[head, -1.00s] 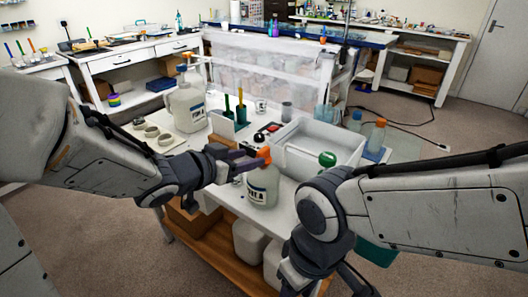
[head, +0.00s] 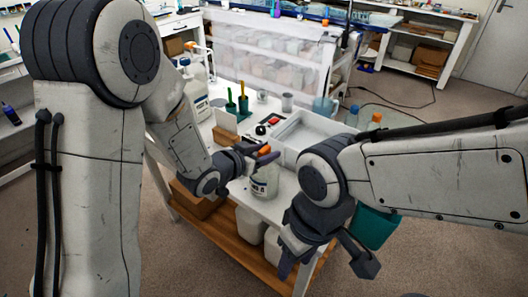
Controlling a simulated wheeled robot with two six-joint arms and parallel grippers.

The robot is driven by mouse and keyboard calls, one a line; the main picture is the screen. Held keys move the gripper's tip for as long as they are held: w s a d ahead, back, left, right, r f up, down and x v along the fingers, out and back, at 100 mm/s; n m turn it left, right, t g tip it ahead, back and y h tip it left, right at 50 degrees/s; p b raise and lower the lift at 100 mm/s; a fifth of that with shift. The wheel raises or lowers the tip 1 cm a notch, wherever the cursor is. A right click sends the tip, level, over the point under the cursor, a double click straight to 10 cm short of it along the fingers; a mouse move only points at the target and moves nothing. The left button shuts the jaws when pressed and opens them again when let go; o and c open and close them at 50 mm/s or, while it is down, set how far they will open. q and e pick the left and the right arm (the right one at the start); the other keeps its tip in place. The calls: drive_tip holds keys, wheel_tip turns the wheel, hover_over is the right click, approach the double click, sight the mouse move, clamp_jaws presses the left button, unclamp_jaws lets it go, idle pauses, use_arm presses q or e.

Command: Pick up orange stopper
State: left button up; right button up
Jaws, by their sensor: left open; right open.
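The orange stopper (head: 264,150) shows at the top of a white labelled jug (head: 265,182) near the table's front edge. My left gripper (head: 262,157) is open, with its fingers right by the stopper and the jug's neck. The fingers partly hide both, so I cannot tell whether they touch. My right gripper (head: 325,266) is open and empty, low in front of the table and pointing down.
A white tray (head: 287,128) lies behind the jug. A larger white pump jug (head: 196,100) stands at the table's back left. Green-handled tools (head: 243,104) stand upright nearby. A teal bin (head: 375,229) is at the right.

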use_arm(q)
drive_tip(key=shift+x, duration=1.5)
drive_tip(key=shift+r, duration=0.1)
clamp_jaws()
wheel_tip(320, 180, up, 14)
drive_tip(key=p, duration=0.5)
drive_tip(key=shift+f, duration=0.2)
drive_tip(key=shift+f, duration=0.1)
